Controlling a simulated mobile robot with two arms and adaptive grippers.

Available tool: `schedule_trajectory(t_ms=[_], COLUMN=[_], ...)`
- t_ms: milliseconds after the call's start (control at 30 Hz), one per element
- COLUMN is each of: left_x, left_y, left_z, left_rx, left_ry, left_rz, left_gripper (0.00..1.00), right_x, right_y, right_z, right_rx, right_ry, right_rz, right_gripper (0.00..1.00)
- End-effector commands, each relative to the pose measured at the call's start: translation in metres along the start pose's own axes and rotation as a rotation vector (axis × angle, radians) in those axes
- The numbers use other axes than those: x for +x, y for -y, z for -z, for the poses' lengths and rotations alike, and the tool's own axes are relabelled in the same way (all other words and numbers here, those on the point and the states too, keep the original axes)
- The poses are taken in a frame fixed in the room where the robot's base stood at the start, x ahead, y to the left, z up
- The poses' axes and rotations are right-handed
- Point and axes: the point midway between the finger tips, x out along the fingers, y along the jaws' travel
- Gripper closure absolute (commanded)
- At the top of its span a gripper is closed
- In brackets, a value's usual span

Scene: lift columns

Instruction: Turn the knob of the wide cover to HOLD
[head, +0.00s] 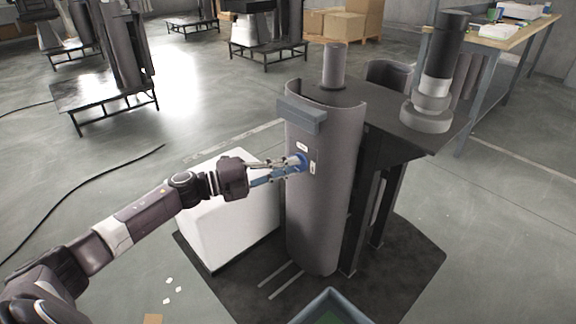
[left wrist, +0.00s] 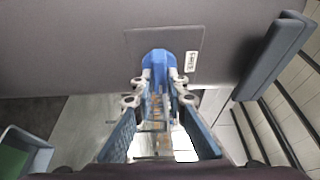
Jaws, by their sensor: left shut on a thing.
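The wide cover (head: 335,195) is a tall, grey, curved shell standing upright on the front of the lift column stand. Its blue knob (head: 300,161) sits on the upper left of its face, with small white labels above it and to its right. My left gripper (head: 294,164) is shut on the knob. In the left wrist view the knob (left wrist: 158,61) is between the fingertips, on a dark square panel with a white label (left wrist: 191,62) beside it. The label text is too small to read. My right gripper is not in view.
A blue-grey bar (head: 302,116) sticks out from the cover above the knob. A white block (head: 228,215) stands left of the cover, under my left arm. A blue-grey bin (head: 335,308) is at the bottom. A workbench (head: 500,35) stands at the back right.

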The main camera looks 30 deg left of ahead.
Motion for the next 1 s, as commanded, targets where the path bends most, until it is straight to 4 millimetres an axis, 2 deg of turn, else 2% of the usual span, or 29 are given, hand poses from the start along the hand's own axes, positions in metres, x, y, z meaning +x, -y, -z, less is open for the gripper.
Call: schedule_trajectory(t_ms=[433, 467, 600, 1000], left_x=[0.0001, 0.0001, 0.0001, -0.0056], left_y=[-0.0012, -0.0012, -0.001, -0.001], left_z=[0.0006, 0.0006, 0.0005, -0.0002], left_rx=[0.014, 0.014, 0.013, 0.01], left_ry=[-0.001, -0.001, -0.001, 0.001], left_rz=[-0.007, -0.007, -0.006, -0.006], left_gripper=[1.0, 0.86, 0.71, 0.7], right_x=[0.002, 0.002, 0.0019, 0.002], right_y=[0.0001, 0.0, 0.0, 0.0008], right_z=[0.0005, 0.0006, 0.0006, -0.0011], right_rx=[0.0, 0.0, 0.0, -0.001], right_ry=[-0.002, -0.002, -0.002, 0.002], right_rz=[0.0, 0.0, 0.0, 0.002], right_gripper=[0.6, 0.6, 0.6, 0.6])
